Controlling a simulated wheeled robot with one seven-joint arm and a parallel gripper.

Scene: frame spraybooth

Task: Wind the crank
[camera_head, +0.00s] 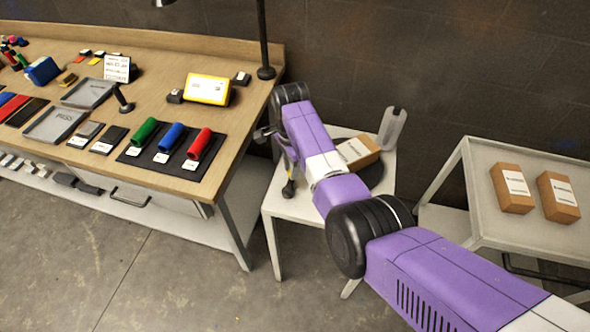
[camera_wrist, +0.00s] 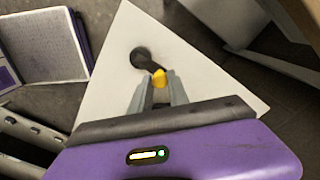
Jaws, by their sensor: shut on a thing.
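The crank shows in the wrist view as a dark round hub and arm (camera_wrist: 141,57) on a white table top, with a yellow knob (camera_wrist: 159,77) at the arm's near end. My gripper (camera_wrist: 158,84) is shut on the yellow knob, one grey finger on each side.
A brown box (camera_head: 358,151) and an upright grey piece (camera_head: 391,128) are on the small table behind my arm. A wooden workbench (camera_head: 150,66) with coloured cylinders stands left. A grey cart (camera_head: 540,233) with two brown boxes (camera_head: 512,188) stands right. Floor in front is clear.

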